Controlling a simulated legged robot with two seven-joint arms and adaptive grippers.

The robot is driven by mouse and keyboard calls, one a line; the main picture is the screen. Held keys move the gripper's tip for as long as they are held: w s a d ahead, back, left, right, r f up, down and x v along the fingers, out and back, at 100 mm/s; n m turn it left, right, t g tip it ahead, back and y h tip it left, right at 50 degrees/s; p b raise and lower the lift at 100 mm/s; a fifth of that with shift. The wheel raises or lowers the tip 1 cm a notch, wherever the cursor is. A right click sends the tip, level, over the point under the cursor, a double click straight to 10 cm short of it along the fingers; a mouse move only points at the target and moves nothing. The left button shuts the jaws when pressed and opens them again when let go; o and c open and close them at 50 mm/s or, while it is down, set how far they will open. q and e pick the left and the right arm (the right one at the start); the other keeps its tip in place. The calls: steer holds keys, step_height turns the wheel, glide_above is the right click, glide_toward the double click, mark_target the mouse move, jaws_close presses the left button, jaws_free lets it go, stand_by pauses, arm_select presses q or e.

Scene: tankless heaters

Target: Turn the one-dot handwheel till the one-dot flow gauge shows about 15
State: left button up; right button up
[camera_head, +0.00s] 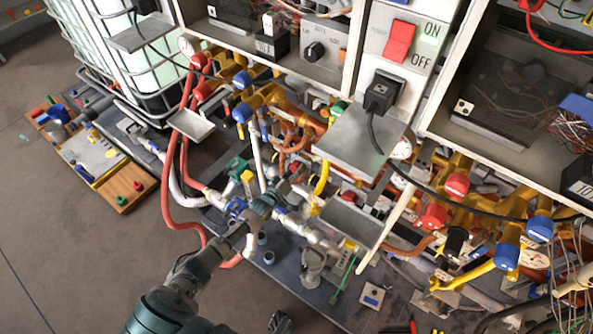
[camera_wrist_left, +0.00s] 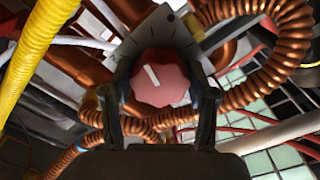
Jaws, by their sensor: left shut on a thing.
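My left gripper (camera_head: 277,192) reaches from the lower left into the pipework below the cabinets. In the left wrist view its two dark fingers (camera_wrist_left: 160,100) stand on either side of a red, scalloped handwheel (camera_wrist_left: 160,80) and are shut on it. A short white bar, tilted, shows on the wheel's face; I see no dot there. In the head view that wheel is hidden behind the gripper and pipes. Round white gauges show at upper left (camera_head: 187,46), in the middle (camera_head: 402,148) and at right (camera_head: 534,259); their readings and any dots are too small to tell.
Corrugated copper pipe (camera_wrist_left: 275,75) and a yellow hose (camera_wrist_left: 35,50) run close around the gripper. A grey shelf (camera_head: 360,140) juts out above right. Other red (camera_head: 457,184) and blue (camera_head: 540,228) handwheels sit at right.

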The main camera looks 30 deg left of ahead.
arm_select(q)
steer(key=shift+s+f, duration=0.15)
steer(key=shift+f, duration=0.3)
arm_select(e)
steer(key=shift+w, duration=0.2)
arm_select(q)
steer(key=o, duration=0.9)
steer(key=shift+c, duration=0.2)
steer(key=shift+a+r, duration=0.1)
arm_select(e)
steer(key=shift+w+a, duration=0.1)
arm_select(q)
steer(key=shift+r, duration=0.15)
arm_select(e)
steer(key=shift+a, duration=0.1)
arm_select(q)
steer(key=s+a, duration=0.1)
steer(key=s, duration=1)
steer(key=shift+s+a, duration=0.3)
steer(key=shift+a, duration=0.1)
